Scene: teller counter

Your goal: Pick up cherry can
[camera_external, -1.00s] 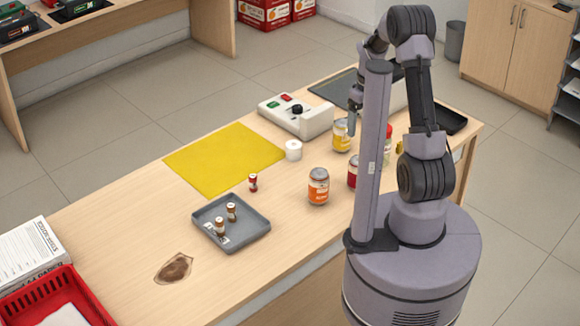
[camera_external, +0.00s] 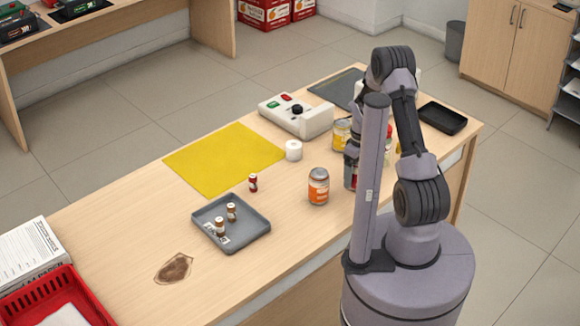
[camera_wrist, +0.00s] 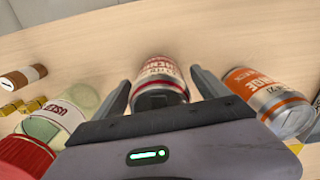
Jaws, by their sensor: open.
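In the external view only a strip of the red can (camera_external: 350,180) shows, mostly hidden by my arm and column. My gripper (camera_wrist: 160,92) is open, with one finger on each side of the can. Whether the fingers touch it cannot be told.
An orange can (camera_wrist: 268,98) stands close to the right finger, and also shows in the external view (camera_external: 318,187). A red-lidded jar (camera_wrist: 45,135) is at left. A yellow can (camera_external: 341,134) stands behind. A grey tray (camera_external: 243,243) is further left on the counter.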

